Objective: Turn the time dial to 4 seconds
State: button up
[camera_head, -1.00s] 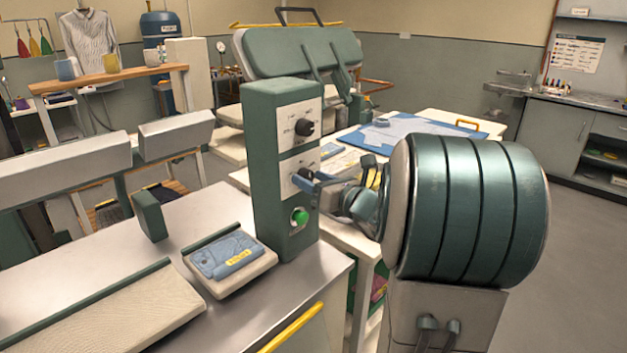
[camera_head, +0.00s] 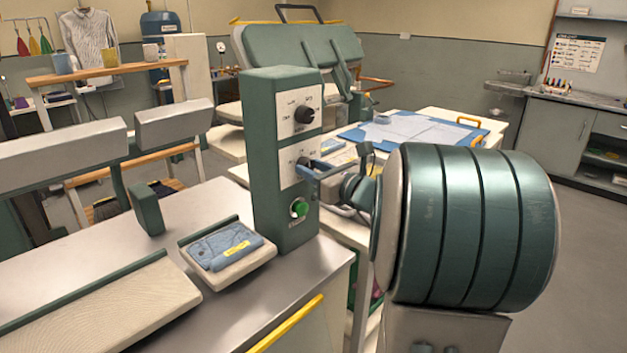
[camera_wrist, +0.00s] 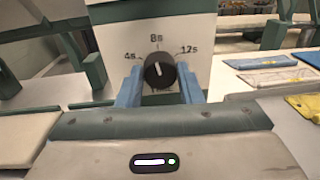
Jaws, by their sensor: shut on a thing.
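The time dial (camera_wrist: 160,70) is a round black knob on a pale panel (camera_wrist: 185,30), with 4s at its left, 8s above and 12s at its right. Its white mark points almost straight up, close to 8s. My gripper (camera_wrist: 160,84) has its blue fingers on both sides of the knob and is shut on it. In the head view, my gripper (camera_head: 312,170) reaches the lower knob on the green control column (camera_head: 262,165). My fingers partly hide that knob there.
Another black knob (camera_head: 304,115) is above and a green button (camera_head: 299,208) below on the same column. A small pad with a folded blue garment (camera_head: 225,246) lies on the metal counter to the left. A press (camera_head: 295,55) stands behind.

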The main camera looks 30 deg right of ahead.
jog(key=shift+f+n+y+b, duration=0.2)
jog(key=shift+n+b, duration=2.35)
jog(key=shift+b, duration=1.2)
jog(key=shift+f+n+y+b, duration=0.1)
jog(key=shift+n+y+b, duration=0.1)
jog(key=shift+n+b, duration=2.95)
jog(key=shift+r+m+b, duration=0.15)
jog(key=shift+m+b, duration=0.35)
jog(key=shift+b, duration=0.15)
jog(key=o, duration=1)
jog(key=p+v, duration=0.1)
jog(key=v, duration=1.3)
jog(key=shift+w, duration=0.1)
